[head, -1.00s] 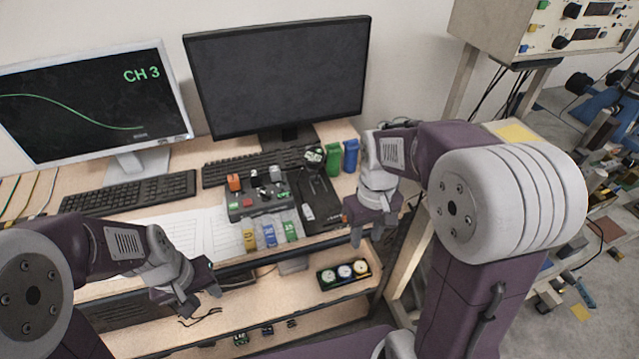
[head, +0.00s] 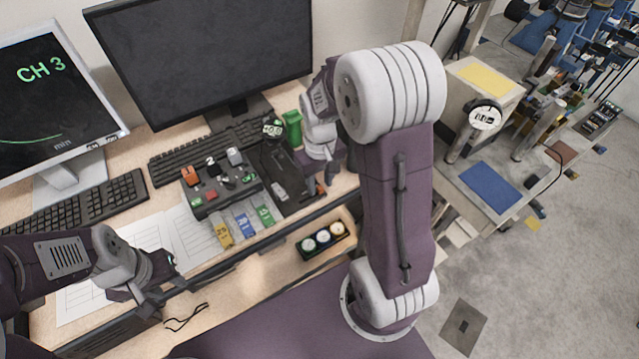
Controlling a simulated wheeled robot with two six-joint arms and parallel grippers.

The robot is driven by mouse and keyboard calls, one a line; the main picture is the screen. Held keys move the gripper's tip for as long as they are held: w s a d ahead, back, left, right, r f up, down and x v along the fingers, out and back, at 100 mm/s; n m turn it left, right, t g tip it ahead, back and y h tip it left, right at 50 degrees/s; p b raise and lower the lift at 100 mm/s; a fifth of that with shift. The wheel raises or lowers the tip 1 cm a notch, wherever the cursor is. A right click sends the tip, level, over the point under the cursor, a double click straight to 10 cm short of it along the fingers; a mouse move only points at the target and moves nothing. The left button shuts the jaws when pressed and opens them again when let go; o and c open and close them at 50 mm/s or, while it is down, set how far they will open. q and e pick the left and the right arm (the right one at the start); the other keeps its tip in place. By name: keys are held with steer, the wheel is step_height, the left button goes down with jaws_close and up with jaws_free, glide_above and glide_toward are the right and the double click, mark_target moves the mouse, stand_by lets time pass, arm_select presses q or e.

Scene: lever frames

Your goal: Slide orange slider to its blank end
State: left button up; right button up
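An orange block-like knob (head: 190,175) stands at the back left of a grey control box (head: 228,196) on the desk. I take it for the orange slider; its track and blank end are too small to make out. My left gripper (head: 167,299) is at the desk's front edge, to the left of and nearer than the box. It looks open and empty. My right gripper (head: 329,178) points down at the right end of the desk, to the right of the box and apart from it. Its finger gap is hidden.
A black device (head: 290,182) lies right of the box. A green container (head: 292,128) stands behind. A keyboard (head: 205,152) and monitors fill the back. A tray of three gauges (head: 323,240) sits on the lower shelf.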

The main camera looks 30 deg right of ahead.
steer(key=shift+s+f, duration=0.2)
steer(key=shift+f, duration=0.15)
steer(key=shift+w, duration=0.1)
jaws_close()
steer(key=shift+a, duration=0.1)
stand_by(1.1)
